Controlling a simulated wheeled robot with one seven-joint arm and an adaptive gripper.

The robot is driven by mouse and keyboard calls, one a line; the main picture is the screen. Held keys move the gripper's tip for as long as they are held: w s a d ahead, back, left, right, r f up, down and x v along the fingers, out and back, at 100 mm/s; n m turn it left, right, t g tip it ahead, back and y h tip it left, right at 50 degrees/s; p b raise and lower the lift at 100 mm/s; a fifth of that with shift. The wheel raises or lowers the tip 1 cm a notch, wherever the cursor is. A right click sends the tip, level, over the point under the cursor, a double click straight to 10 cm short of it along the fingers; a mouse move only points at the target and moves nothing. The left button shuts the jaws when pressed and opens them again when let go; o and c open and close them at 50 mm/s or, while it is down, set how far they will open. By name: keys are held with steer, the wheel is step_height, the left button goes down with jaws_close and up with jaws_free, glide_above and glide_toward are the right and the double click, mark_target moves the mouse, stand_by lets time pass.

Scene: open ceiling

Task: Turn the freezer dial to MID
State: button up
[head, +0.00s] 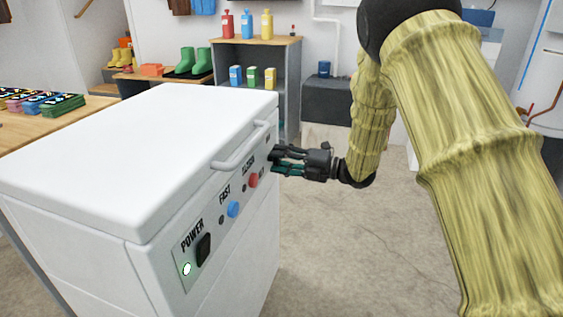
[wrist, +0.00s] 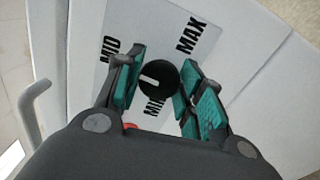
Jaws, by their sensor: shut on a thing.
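The white chest freezer (head: 120,150) stands at the left in the head view, lid closed. Its front panel carries the dial at the far end, hidden there behind my gripper (head: 277,160). In the wrist view the black round dial (wrist: 160,78) sits between the green-padded fingers of my gripper (wrist: 158,84), which is shut on it. The dial's white mark points left, between the MID label (wrist: 109,49) at upper left and the partly covered MIN label (wrist: 152,106) below. The MAX label (wrist: 190,35) is at upper right.
The panel also has a lit green POWER light (head: 187,269), a black switch (head: 203,249), a blue button (head: 233,209) and a red button (head: 253,180). The lid handle (head: 240,148) juts out just above the panel. Concrete floor (head: 340,240) before the freezer is clear.

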steer(key=shift+f+n, duration=0.1)
steer(key=shift+n, duration=0.3)
steer(key=shift+s, duration=0.1)
steer(key=o, duration=1)
steer(key=shift+d, duration=0.1)
steer(key=v, duration=1.2)
